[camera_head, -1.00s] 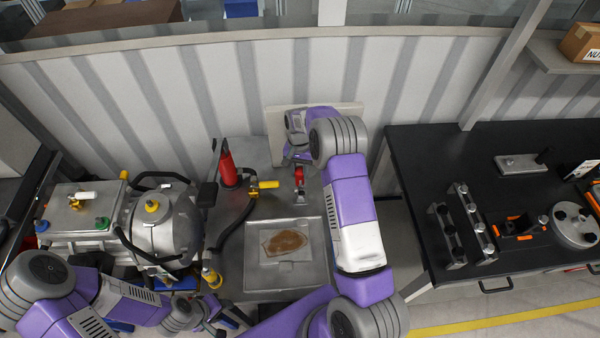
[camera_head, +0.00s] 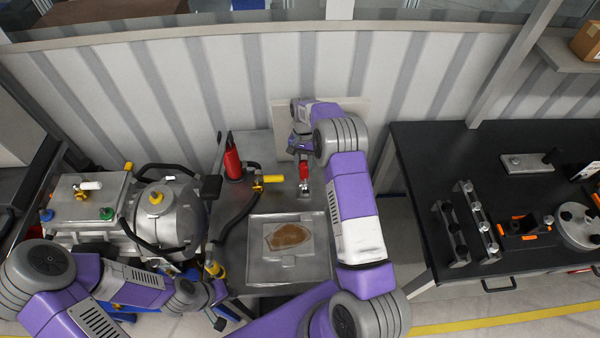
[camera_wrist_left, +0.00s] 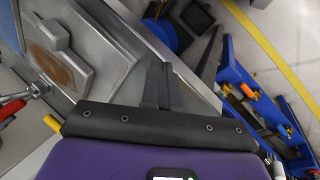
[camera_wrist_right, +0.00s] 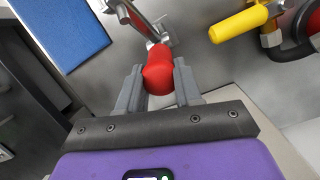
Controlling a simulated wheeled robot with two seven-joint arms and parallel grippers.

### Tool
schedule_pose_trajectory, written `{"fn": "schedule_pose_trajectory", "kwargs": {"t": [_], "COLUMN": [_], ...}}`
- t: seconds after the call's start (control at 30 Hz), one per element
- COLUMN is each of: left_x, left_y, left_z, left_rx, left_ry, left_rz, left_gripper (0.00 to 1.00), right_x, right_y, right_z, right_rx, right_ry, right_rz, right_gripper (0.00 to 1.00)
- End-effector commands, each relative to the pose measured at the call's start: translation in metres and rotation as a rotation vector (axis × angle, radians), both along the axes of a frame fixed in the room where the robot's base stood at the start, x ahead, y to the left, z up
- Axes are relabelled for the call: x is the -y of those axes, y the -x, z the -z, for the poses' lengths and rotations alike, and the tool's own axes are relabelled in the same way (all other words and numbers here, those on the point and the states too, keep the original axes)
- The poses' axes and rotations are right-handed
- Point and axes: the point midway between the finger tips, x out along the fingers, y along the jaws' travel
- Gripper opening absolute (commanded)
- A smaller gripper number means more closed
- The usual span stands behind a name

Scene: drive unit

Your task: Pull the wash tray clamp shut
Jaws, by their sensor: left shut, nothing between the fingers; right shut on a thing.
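The wash tray (camera_head: 256,272) is a shallow square metal basin holding a flat brown piece. Behind its back edge stands the clamp, with a red handle (camera_head: 304,171) and a metal lever below it. In the right wrist view my right gripper (camera_wrist_right: 159,82) is shut on the red handle (camera_wrist_right: 158,70); the clamp's metal lever (camera_wrist_right: 132,14) runs up from it. The clamp's jaw contact is too small to tell. My left gripper (camera_wrist_left: 166,72) is shut and empty, to the front left of the tray. The tray (camera_wrist_left: 128,42) shows beyond it in the left wrist view.
A yellow-handled valve (camera_head: 268,179) and a red bottle-like thing (camera_head: 232,160) stand left of the clamp. A metal drive unit (camera_head: 165,215) is at the left. A black workbench (camera_head: 430,150) with parts is at the right. The ribbed wall (camera_head: 260,90) is behind.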

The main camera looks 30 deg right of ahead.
Motion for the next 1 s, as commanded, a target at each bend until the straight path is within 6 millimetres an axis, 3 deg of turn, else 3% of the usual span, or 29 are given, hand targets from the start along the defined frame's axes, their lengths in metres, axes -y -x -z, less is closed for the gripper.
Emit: {"fn": "schedule_pose_trajectory", "kwargs": {"t": [0.2,0.3,0.43,0.6,0.7,0.83,1.0], "left_x": [0.083,0.120,0.181,0.212,0.229,0.244,0.254], "left_y": [-0.014,-0.059,-0.098,-0.154,-0.171,-0.180,-0.182], "left_z": [-0.029,-0.032,-0.052,-0.064,-0.076,-0.089,-0.099], "left_rx": [0.359,0.691,1.129,1.579,1.814,2.045,2.203], "left_ry": [0.116,0.095,0.071,-0.067,-0.136,-0.200,-0.239], "left_rz": [0.743,1.021,1.368,1.517,1.586,1.642,1.668], "left_gripper": [0.00,0.00,0.00,0.00,0.00,0.00,0.00], "right_x": [-0.001,-0.001,-0.001,-0.001,-0.001,-0.001,-0.001], "right_y": [0.001,0.001,0.001,0.001,0.001,0.001,0.001], "right_z": [0.000,0.000,0.000,0.000,0.000,0.000,0.000], "right_rx": [-0.002,-0.003,-0.003,-0.002,-0.002,-0.003,-0.003], "right_ry": [-0.002,-0.003,-0.003,-0.002,-0.002,-0.001,-0.001], "right_rz": [0.001,0.001,0.000,0.001,0.000,0.001,0.001], "right_gripper": [0.00,0.00,0.00,0.00,0.00,0.00,0.00]}}
